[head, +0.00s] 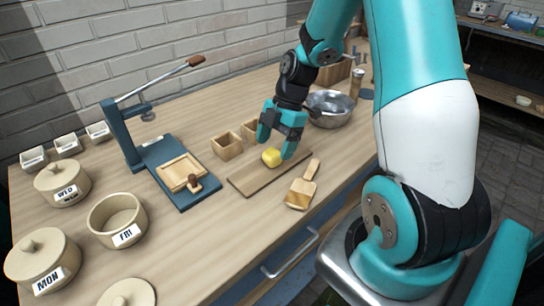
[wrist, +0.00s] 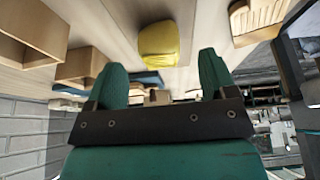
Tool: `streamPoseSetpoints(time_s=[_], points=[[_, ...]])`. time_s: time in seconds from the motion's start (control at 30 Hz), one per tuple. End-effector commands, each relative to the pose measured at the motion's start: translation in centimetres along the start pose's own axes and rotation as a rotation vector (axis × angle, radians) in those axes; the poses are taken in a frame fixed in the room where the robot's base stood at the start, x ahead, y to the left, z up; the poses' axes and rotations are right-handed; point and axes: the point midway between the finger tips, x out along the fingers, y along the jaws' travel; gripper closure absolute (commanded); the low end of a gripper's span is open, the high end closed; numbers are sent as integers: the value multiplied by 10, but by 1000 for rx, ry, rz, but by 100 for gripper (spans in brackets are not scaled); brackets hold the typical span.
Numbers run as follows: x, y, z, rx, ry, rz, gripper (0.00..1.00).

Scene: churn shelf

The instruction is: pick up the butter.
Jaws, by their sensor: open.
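The butter is a small yellow lump (head: 271,157) on a brown wooden board (head: 243,184) on the bench. It also shows in the wrist view (wrist: 158,44), ahead of and between the fingertips. My gripper (head: 277,150) is open, with its teal fingers pointing down around or just above the butter in the head view. In the wrist view, the two green fingers (wrist: 164,75) are spread wide with nothing between them at their tips. I cannot tell whether a finger touches the butter.
A ridged wooden paddle (head: 301,190) lies right of the board. Small wooden boxes (head: 227,147) stand behind it. A metal bowl (head: 330,108) is at the back right. A blue lever press (head: 165,160) and labelled crocks (head: 117,218) occupy the left. The front bench edge is clear.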

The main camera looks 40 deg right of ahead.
Motion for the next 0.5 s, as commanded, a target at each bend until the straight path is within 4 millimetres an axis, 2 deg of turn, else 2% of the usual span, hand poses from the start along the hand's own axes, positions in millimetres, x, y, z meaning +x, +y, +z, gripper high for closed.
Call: streamPoseSetpoints(time_s=[0.1, 0.2, 0.47, 0.5], points=[[19, -1, 0, -1, 2, -5, 22], [28, -1, 1, -1, 0, -3, 22], [31, -1, 1, -1, 0, -1, 22], [31, -1, 1, -1, 0, 0, 32]])
